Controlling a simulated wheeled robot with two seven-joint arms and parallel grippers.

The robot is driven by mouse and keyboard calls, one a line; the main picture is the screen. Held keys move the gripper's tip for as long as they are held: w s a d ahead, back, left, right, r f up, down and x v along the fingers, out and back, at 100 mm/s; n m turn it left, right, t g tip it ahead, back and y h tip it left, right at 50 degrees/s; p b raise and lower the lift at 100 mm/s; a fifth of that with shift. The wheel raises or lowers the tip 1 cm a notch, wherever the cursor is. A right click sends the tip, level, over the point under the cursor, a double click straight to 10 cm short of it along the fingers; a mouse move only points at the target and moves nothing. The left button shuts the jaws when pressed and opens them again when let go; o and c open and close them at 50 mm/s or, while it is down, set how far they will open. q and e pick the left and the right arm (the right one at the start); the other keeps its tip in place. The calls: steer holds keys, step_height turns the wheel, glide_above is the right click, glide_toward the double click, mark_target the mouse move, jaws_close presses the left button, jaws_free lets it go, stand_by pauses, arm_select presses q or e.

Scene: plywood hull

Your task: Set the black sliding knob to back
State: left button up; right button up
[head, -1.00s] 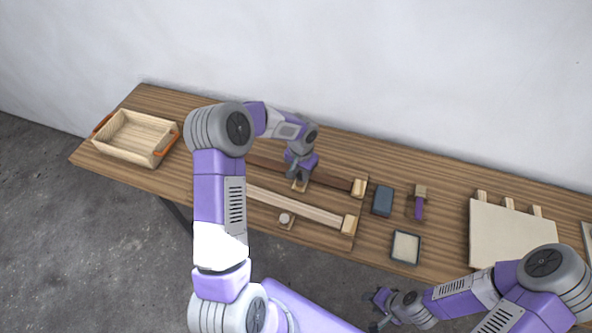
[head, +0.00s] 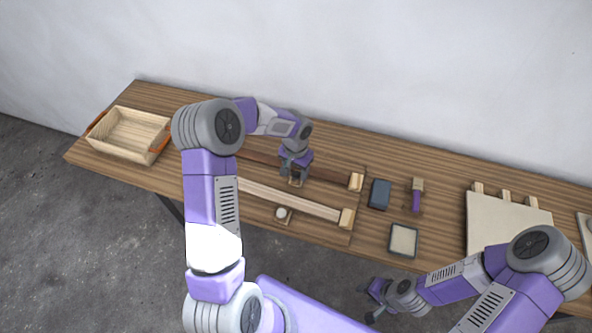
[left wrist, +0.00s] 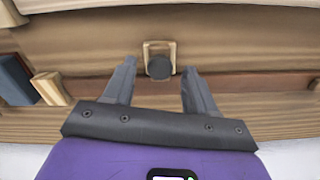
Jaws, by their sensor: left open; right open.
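The black knob (left wrist: 160,67) is a dark round piece on a small light wooden slider plate (left wrist: 159,46) beside the dark brown rail (left wrist: 240,83). In the head view the slider plate (head: 296,183) shows just below my left gripper's fingers, and the knob is largely hidden there. My left gripper (head: 293,175) is open and points down. In the left wrist view its fingertips (left wrist: 158,68) stand on either side of the knob, with gaps on both sides; contact is not visible. My right gripper (head: 372,303) is open and empty, in front of the table.
A pale rail (head: 300,204) runs in front of the dark one, with a white round knob (head: 282,213) before it. A wooden tray (head: 128,136) stands left. A dark blue block (head: 380,194), a purple-handled tool (head: 417,195), a framed square (head: 403,240) and a pale board (head: 500,225) lie right.

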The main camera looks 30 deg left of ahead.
mark_target(296, 174)
arm_select(q)
step_height(296, 174, up, 7)
stand_by(0.3)
stand_by(0.4)
